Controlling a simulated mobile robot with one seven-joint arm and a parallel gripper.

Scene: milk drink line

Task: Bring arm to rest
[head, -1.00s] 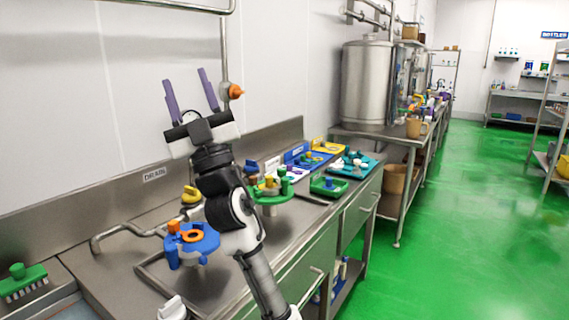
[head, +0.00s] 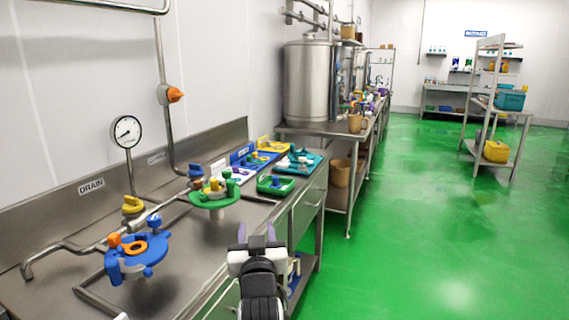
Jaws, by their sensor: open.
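My gripper (head: 257,235) is at the bottom centre of the head view, with its two purple fingers apart and nothing between them. It is in front of the steel counter's (head: 188,262) front edge, clear of the things on the counter. My black and white arm (head: 262,284) rises from the bottom edge of the picture; its lower links are out of view.
On the counter are a blue fitting (head: 137,257), a green fitting (head: 215,196), a yellow-handled valve (head: 132,204) and a green tray (head: 276,185). A gauge (head: 126,131) stands at the back. A steel tank (head: 309,80) is beyond. The green floor (head: 420,230) at right is open.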

